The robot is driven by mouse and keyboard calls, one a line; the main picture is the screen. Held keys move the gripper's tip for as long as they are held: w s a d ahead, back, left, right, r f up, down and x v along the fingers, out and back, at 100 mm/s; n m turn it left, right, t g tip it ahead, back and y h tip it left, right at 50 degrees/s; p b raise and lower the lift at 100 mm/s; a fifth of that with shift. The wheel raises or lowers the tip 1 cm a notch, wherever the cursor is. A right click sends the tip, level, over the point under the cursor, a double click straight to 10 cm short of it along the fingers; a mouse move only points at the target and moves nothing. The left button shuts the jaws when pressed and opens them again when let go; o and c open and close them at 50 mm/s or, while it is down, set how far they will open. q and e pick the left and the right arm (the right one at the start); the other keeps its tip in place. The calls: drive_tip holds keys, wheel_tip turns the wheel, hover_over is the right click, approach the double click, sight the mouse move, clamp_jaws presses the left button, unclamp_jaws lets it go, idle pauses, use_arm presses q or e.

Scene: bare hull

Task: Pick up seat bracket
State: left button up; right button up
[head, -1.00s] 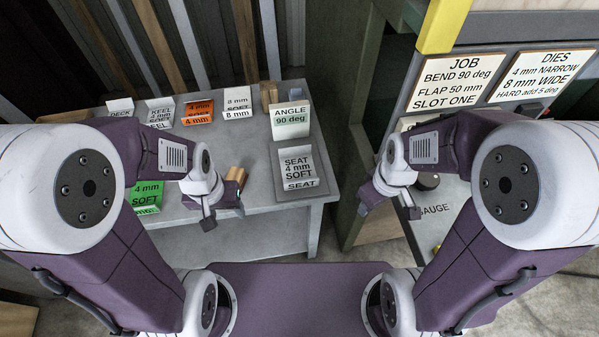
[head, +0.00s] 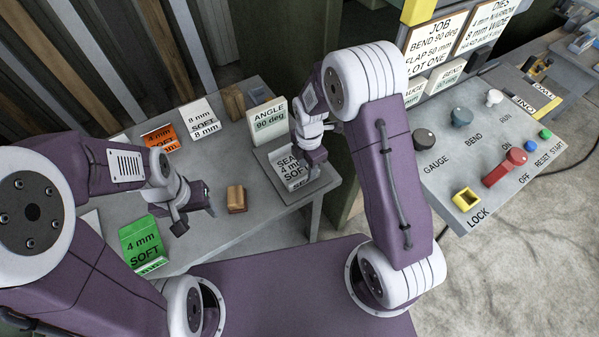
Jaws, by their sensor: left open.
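The seat bracket (head: 291,171) is a pale grey bent piece labelled "SEAT 4 mm SOFT". It lies on a dark grey mat (head: 266,161) at the table's right end. My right gripper (head: 313,171) is over the bracket's right side and hides part of it. I cannot tell whether its fingers touch the bracket or how far apart they are. My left gripper (head: 197,213) is open and empty above the table, left of a small wooden block (head: 236,199).
An angle gauge (head: 267,122) marked "90 deg" stands just behind the bracket. Green (head: 141,239), orange (head: 160,139) and white (head: 200,119) labelled pieces are on the table. A control panel (head: 490,150) with knobs and a red lever is at the right.

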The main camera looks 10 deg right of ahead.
sight(304, 177)
drive_tip(key=shift+w+a+f, duration=0.3)
drive_tip(key=shift+a+f, duration=0.3)
drive_tip(key=shift+f, duration=0.25)
drive_tip(key=shift+a+f, duration=0.1)
drive_tip(key=shift+f, duration=0.05)
drive_tip(key=f, duration=0.1)
drive_tip(key=f+p, duration=0.1)
drive_tip(key=f, duration=0.2)
drive_tip(key=shift+s+d, duration=0.3)
drive_tip(key=shift+d, duration=0.1)
drive_tip(key=shift+f, duration=0.35)
drive_tip(key=shift+w+a+f, duration=0.1)
drive_tip(key=shift+w+a, duration=0.1)
drive_tip(key=shift+s, duration=0.1)
drive_tip(key=c, duration=0.7)
use_arm(q)
drive_tip(key=shift+w+a+r, duration=0.1)
drive_tip(key=shift+a+r, duration=0.3)
drive_tip(key=shift+r, duration=0.3)
use_arm(e)
drive_tip(key=shift+d, duration=0.1)
clamp_jaws()
